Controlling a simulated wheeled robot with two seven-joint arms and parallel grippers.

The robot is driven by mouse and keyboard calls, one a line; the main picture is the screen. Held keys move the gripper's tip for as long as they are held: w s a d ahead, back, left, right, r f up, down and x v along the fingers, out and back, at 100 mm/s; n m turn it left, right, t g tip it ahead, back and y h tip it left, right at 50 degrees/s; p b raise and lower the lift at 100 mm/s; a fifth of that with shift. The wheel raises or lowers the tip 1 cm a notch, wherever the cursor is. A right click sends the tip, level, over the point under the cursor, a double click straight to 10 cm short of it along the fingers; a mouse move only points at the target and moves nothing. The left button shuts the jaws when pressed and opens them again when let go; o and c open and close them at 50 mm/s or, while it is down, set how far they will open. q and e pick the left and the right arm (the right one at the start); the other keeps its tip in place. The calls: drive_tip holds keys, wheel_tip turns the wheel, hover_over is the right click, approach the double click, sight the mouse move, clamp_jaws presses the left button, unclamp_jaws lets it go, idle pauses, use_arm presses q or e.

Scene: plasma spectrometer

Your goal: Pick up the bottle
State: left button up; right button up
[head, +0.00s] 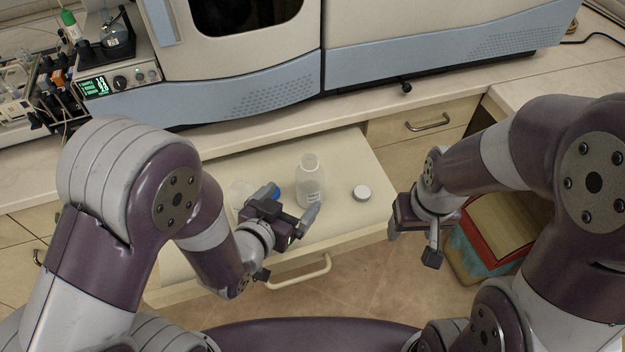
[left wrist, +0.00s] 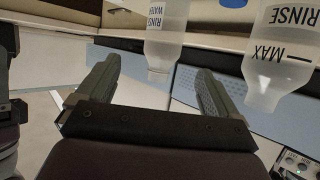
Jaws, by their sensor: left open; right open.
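An open, translucent white bottle (head: 311,182) stands upright in the pulled-out drawer in the head view. A second pale bottle (head: 240,193) is to its left, partly hidden by my left gripper. My left gripper (head: 292,205) is open and empty, low over the drawer just in front of the standing bottle. In the left wrist view, a bottle marked RINSE WATER (left wrist: 166,35) shows beyond and between the open fingers (left wrist: 158,88). Another bottle marked RINSE and MAX (left wrist: 283,55) is to the right. My right gripper (head: 412,243) is open and empty, right of the drawer.
A white cap (head: 361,193) lies in the drawer (head: 345,150), right of the bottle. A blue cap (head: 275,191) is beside my left gripper. The large spectrometer (head: 270,90) stands on the counter behind. A red-edged box (head: 500,235) stands below at the right.

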sight(311, 168)
use_arm(q)
drive_tip(key=x, duration=1)
drive_tip(key=shift+w+a+f, duration=0.1)
drive_tip(key=shift+w, duration=0.35)
drive_tip(key=c, duration=1.1)
drive_tip(key=shift+r, duration=0.45)
drive_tip(key=r, duration=0.4)
drive_tip(key=shift+s+d, duration=0.4)
drive_tip(key=s+d+r, duration=0.4)
drive_tip(key=s+d, duration=0.1)
drive_tip(key=s+d+r+p, duration=0.1)
drive_tip(key=s+d+r, duration=0.1)
drive_tip(key=shift+s+d+r, duration=0.1)
drive_tip(key=shift+s+d, duration=0.05)
drive_tip(key=shift+d, duration=0.25)
